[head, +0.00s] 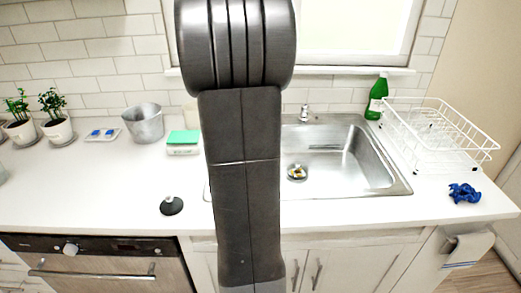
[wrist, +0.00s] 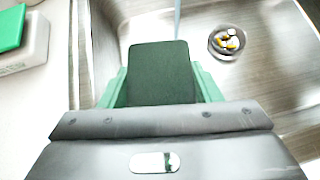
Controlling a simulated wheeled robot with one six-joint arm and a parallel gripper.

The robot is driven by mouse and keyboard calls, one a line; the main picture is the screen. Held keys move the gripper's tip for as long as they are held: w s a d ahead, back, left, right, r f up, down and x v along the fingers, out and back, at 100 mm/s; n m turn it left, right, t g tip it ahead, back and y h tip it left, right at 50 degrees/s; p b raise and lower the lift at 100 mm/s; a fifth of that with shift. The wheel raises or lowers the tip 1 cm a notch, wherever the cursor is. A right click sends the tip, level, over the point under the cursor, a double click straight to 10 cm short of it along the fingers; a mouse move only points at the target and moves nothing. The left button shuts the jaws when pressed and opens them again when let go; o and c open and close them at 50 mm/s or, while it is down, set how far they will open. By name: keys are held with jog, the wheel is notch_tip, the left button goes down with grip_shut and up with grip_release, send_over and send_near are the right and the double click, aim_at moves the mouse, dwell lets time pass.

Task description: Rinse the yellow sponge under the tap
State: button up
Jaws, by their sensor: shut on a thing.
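My gripper (wrist: 150,85) is shut on a flat block with a dark green-black face, which I take to be the yellow sponge (wrist: 160,72); no yellow side shows. In the wrist view it is over the sink (wrist: 280,85), near its left edge. A thin pale vertical strip, which looks like running water (wrist: 177,18), shows just beyond the block; I cannot tell whether they touch. In the head view the tap (head: 305,114) stands behind the sink (head: 375,160). My arm hides the gripper and the block there.
The drain (head: 297,173) holds small yellow and white bits. A green sponge (head: 184,136) sits on a white holder left of the sink, near a metal bucket (head: 145,123). A green bottle (head: 376,98), a dish rack (head: 435,135) and a blue cloth (head: 464,193) are at the right.

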jog(key=shift+s+a+r+p, duration=0.5)
jog(key=shift+s+r+p, duration=0.15)
jog(key=shift+s+r, duration=0.2)
jog(key=shift+s+a+r+p, duration=0.5)
jog(key=shift+s+r+p, duration=0.15)
jog(key=shift+s+r, duration=0.2)
jog(key=shift+s+a+r, duration=0.25)
jog(key=shift+s+r, duration=0.05)
jog(key=shift+s, duration=0.2)
jog(key=w+d+f, duration=0.2)
jog(key=w, duration=0.3)
jog(key=w+d+f+m+h, duration=0.1)
jog(key=w+d+f, duration=0.1)
jog(key=w, duration=0.4)
jog(key=shift+m, duration=0.3)
